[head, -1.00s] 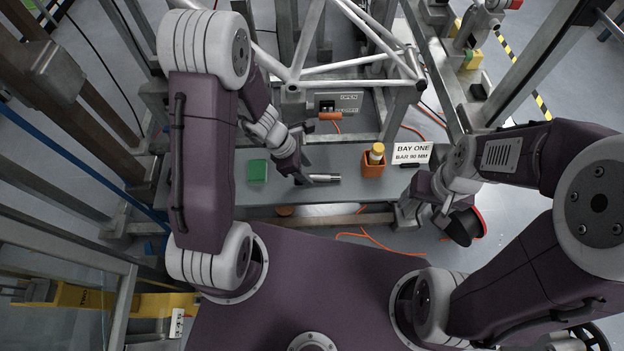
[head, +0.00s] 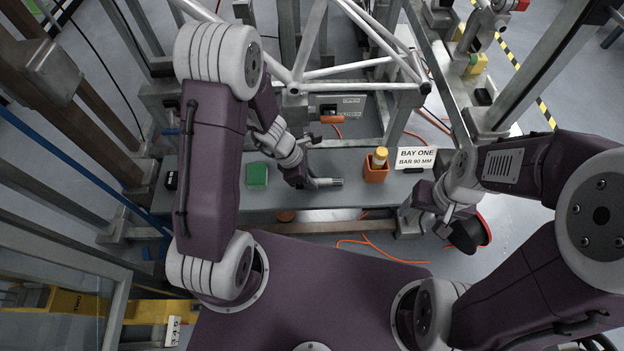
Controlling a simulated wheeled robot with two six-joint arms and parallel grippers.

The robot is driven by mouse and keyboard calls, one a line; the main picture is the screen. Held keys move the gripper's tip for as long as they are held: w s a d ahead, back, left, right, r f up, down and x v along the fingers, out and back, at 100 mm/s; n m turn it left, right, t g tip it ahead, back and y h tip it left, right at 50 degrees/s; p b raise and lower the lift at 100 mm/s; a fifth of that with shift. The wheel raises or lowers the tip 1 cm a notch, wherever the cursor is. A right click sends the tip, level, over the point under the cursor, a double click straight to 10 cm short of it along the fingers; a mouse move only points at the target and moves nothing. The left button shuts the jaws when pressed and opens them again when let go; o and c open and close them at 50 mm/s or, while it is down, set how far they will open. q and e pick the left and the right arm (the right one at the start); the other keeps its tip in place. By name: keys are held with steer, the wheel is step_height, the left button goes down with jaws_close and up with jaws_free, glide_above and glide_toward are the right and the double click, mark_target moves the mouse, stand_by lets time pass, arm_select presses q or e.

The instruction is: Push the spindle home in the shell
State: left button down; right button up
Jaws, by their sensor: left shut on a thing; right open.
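A silver cylindrical metal piece (head: 328,182) lies level at the front of the grey bench, pointing right. I cannot tell whether it is the spindle, the shell or both fitted together. My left gripper (head: 310,183) is shut on its left end, and the fingers hide that end. My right gripper (head: 441,218) is open and empty, off the bench's right end, well apart from the metal piece.
A green block (head: 257,174) lies left on the bench (head: 217,195). An orange holder (head: 375,174) with a yellow-topped item (head: 380,155) and a BAY ONE sign (head: 416,158) stand right. White frame tubes (head: 345,70) rise behind. Orange cables cross the floor.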

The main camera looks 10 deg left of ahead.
mark_target(319, 180)
arm_select(q)
step_height(319, 180, up, 5)
steer(key=p, duration=0.3)
steer(key=shift+f, duration=0.1)
steer(key=s+d+r+p, duration=0.1)
steer(key=d+r, duration=0.2)
steer(key=d, duration=0.2)
steer(key=s+d+r+p, duration=0.1)
steer(key=d+r+p, duration=0.1)
steer(key=d, duration=0.4)
steer(key=shift+s+d+r, duration=0.2)
steer(key=shift+s+r, duration=0.15)
steer(key=shift+r, duration=0.15)
